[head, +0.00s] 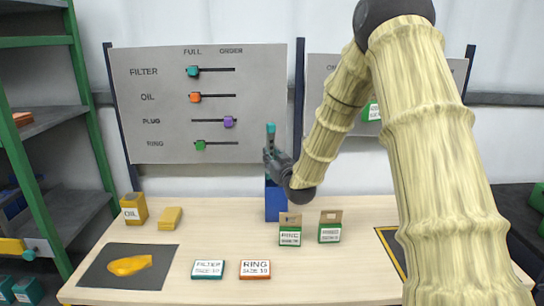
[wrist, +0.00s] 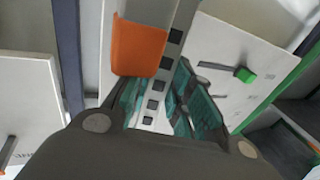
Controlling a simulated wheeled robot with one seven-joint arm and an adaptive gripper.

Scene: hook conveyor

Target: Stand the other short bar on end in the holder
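No short bar can be made out for certain. An orange block-like thing (wrist: 138,48) shows in the wrist view beyond the fingers; I cannot tell what it is.
Green-framed shelves (head: 75,150) stand left.

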